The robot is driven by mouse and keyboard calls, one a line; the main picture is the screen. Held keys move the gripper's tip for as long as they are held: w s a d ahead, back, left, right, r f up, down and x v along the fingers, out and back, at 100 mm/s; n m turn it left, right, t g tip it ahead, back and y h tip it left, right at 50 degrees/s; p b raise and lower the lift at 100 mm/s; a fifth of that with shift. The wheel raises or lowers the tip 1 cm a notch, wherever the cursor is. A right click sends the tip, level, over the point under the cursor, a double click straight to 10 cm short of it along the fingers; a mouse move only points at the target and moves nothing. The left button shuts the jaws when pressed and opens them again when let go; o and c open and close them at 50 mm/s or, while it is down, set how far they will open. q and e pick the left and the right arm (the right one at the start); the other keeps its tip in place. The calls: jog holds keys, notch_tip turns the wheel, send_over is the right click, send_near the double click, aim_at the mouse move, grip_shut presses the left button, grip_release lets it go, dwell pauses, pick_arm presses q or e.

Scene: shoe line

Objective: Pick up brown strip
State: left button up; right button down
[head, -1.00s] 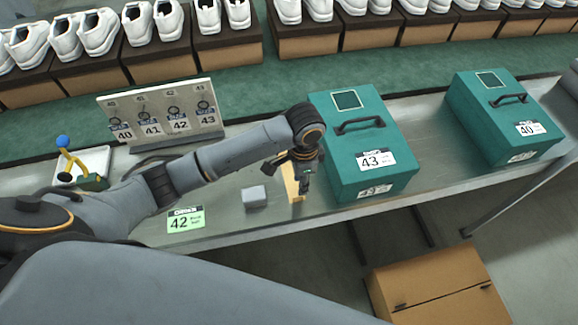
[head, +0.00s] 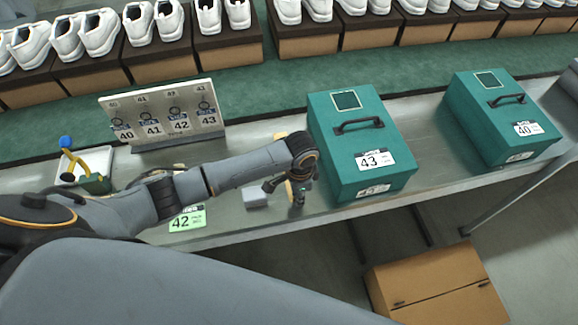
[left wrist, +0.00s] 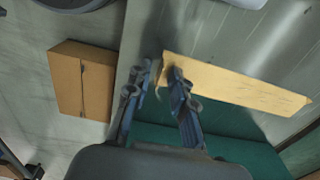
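The brown strip (head: 290,188) lies on the grey metal table near its front edge, left of the teal box marked 43. My left gripper (head: 297,200) is over it and hides much of it in the head view. In the left wrist view the strip (left wrist: 240,86) runs to the right, with one end near the fingertips. The left gripper (left wrist: 160,67) is open there. One finger overlaps the strip in the picture, and I cannot tell whether it touches. My right gripper is not in view.
The teal box 43 (head: 345,165) stands close right of the gripper, and teal box 40 (head: 480,135) is farther right. A small grey block (head: 254,197) lies just left. A green 42 card (head: 188,219) and a tag board (head: 150,105) are farther left. A cardboard box (head: 430,280) is below.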

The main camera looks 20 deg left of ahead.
pick_arm(q)
grip_shut()
jog(key=shift+r, duration=0.15)
jog(key=shift+w+r, duration=0.1)
jog(key=shift+r, duration=0.45)
jog(key=s+d+r+b, duration=0.1)
jog(key=s+d+r, duration=0.8)
jog(key=d+r, duration=0.1)
jog(key=shift+s+d+r+b, duration=0.15)
jog(key=shift+s+r+b, duration=0.2)
jog(key=shift+r, duration=0.5)
